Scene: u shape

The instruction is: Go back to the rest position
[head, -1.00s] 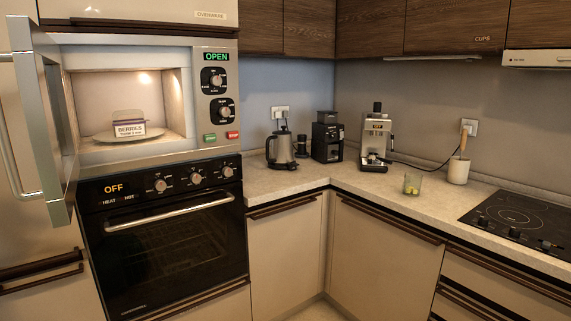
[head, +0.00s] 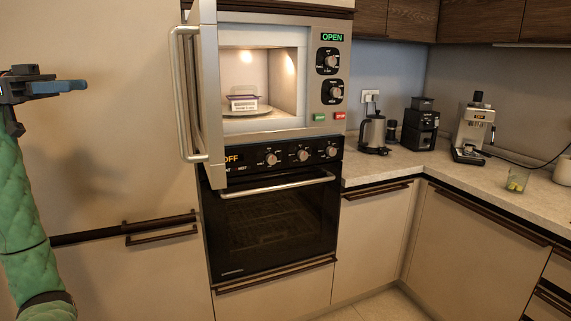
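My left gripper (head: 62,87) is at the far left of the head view, raised on my green-sleeved arm in front of a plain beige cabinet front. It is dark with blue parts and is seen from the side, so I cannot tell whether its fingers are apart. Nothing is visible held in it. It is clear of the microwave door and touches nothing that I can see. My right gripper is not in view.
The microwave (head: 311,127) reads OPEN, and its door (head: 208,95) stands swung out. A labelled container (head: 243,104) sits on a plate inside. The oven (head: 270,225) below is closed. A kettle (head: 373,132) and coffee machine (head: 473,130) stand on the counter (head: 405,165).

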